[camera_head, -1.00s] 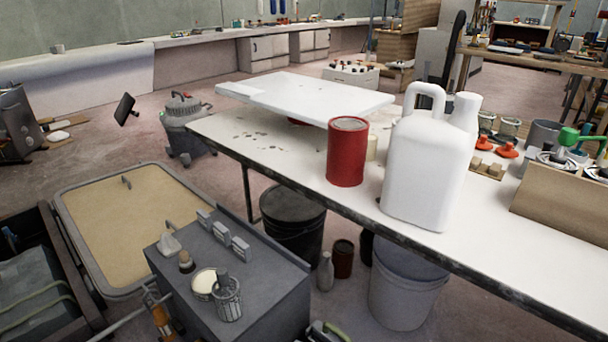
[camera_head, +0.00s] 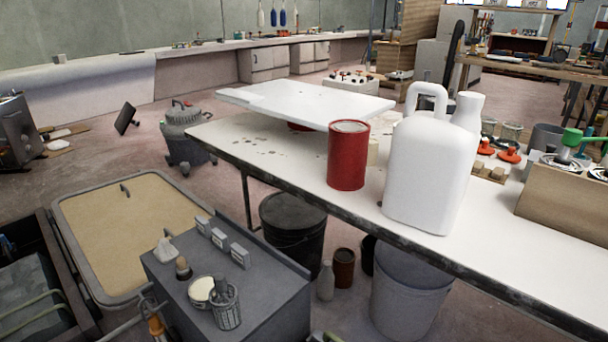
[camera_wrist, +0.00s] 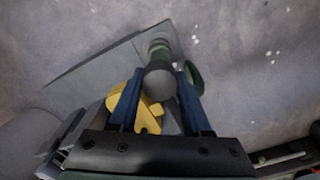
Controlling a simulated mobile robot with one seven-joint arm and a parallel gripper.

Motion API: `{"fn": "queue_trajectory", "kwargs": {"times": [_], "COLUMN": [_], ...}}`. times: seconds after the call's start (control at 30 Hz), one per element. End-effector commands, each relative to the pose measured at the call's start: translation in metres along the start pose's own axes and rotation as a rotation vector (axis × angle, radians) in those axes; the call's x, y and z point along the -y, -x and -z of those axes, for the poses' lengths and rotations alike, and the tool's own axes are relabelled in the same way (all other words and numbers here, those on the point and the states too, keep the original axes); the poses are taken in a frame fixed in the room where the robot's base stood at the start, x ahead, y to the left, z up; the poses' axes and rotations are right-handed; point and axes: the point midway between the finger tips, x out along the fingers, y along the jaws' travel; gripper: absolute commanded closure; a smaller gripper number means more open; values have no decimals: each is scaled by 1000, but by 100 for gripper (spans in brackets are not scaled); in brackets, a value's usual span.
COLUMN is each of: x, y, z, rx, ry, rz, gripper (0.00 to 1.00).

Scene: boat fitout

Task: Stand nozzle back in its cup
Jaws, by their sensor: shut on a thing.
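My gripper (camera_wrist: 160,76) shows in the wrist view, its two blue fingers closed around a grey, round-ended piece (camera_wrist: 160,80) with a greenish band behind it. This may be the nozzle; its far end is hard to make out. A yellow part (camera_wrist: 148,112) lies between the fingers, below the round end. In the head view, a mesh-like grey cup (camera_head: 226,308) stands on the grey cabinet at the bottom, with a dark piece sticking out of it. I cannot tell whether this is the nozzle's cup. My gripper is not clearly seen in the head view.
The grey cabinet (camera_head: 262,292) also carries a pale round tub (camera_head: 200,290) and several small items. A white table (camera_head: 270,165) holds a red can (camera_head: 348,155) and a white jug (camera_head: 430,165). Buckets stand below it. A sand-coloured tray (camera_head: 130,235) lies at left.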

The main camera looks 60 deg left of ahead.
Motion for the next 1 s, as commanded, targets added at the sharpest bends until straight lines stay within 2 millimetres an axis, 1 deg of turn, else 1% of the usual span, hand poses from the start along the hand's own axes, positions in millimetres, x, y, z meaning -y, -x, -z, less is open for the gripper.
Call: {"fn": "queue_trajectory", "kwargs": {"times": [0.37,0.4,0.47,0.5,0.57,0.87,0.97,1.0], "x": [0,0,0,0,0,0,0,0], "y": [-14,-12,-12,-12,-12,-11,-3,3], "z": [0,0,0,0,0,0,0,0], "rx": [-1,-1,-1,-1,0,0,-1,-1], "ry": [-1,0,0,0,0,0,-1,-1], "rz": [-1,-1,-1,-1,0,0,-1,-1], "gripper": [100,45,34,27,17,17,17,17]}}
